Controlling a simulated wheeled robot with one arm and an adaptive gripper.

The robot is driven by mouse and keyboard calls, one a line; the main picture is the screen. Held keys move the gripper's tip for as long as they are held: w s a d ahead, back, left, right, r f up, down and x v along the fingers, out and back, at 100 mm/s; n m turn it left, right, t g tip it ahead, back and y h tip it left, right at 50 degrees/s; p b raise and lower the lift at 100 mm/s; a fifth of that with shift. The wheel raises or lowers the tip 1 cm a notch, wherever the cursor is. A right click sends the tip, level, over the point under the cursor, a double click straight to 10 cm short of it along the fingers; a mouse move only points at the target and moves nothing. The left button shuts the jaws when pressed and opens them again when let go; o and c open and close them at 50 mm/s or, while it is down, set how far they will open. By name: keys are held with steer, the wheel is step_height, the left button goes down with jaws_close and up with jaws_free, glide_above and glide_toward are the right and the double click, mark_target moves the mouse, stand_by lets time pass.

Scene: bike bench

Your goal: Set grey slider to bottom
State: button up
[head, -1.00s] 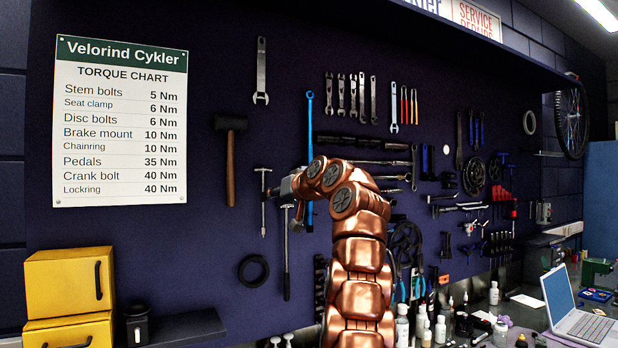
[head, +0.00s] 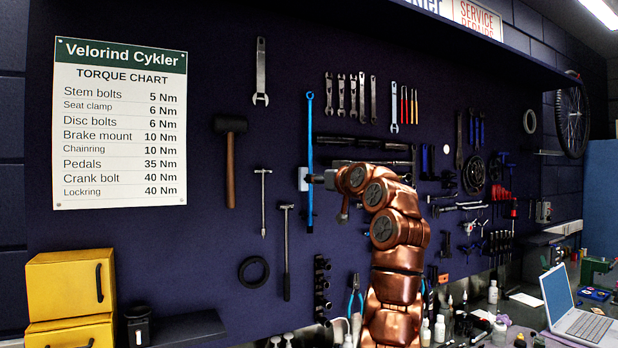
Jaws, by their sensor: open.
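A small pale grey plate (head: 303,179) is on the dark tool wall, right of the short T-handled tool and just left of a long blue vertical tool (head: 310,150). It may be the grey slider or its housing. No separate knob or its height can be made out at this size.
Hanging tools surround the spot, with a T-handled tool (head: 263,200) and a long hammer-like tool (head: 286,250) to the left and below. Yellow drawers (head: 70,283) stand at the lower left. Bottles and a laptop (head: 580,310) occupy the bench at right.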

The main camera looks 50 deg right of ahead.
steer(key=p+x, duration=0.2)
steer(key=x, duration=0.4)
steer(key=shift+p, duration=0.4)
steer(key=shift+c, duration=0.2)
jaws_close()
steer(key=shift+w, duration=0.1)
